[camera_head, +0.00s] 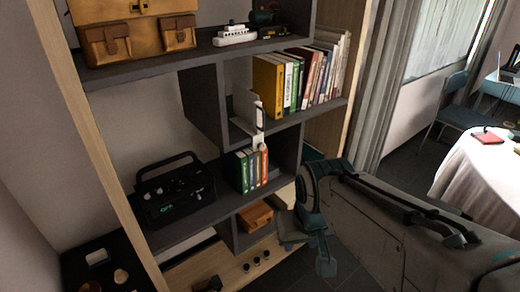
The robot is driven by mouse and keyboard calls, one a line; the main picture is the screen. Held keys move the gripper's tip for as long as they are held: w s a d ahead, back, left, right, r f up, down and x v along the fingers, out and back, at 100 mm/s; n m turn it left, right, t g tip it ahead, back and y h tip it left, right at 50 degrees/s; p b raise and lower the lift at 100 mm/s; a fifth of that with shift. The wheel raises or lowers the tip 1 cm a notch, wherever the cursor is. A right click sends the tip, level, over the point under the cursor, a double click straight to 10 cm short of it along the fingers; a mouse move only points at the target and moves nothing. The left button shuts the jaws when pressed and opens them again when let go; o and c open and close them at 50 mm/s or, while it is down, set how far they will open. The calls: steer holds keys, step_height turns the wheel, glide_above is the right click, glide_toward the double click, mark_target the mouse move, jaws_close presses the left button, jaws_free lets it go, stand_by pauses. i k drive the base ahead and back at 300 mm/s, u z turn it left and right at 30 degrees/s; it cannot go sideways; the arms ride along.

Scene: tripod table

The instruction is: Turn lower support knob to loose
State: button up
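No support knob of a tripod can be made out for certain in the head view. My arm, grey with a teal ring, comes in from the lower right. What seems to be my gripper (314,246) is at its end, pointing down in front of the right end of the low shelves. The gripper is small and dark here, and I cannot tell whether its fingers are open or shut. I see nothing clearly held in it.
A dark shelf unit (215,110) with a wooden side fills the middle. It holds a brown bag (135,35), books (300,80) and a black radio (175,190). Small dark round pieces (256,261) are low down. A white-clothed table (470,175) and blue chair (455,110) stand right.

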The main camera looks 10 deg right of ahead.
mark_target(261, 146)
steer(key=z, duration=0.05)
steer(key=k, duration=0.15)
steer(key=u, duration=0.95)
steer(key=i, duration=0.65)
steer(key=z, duration=0.65)
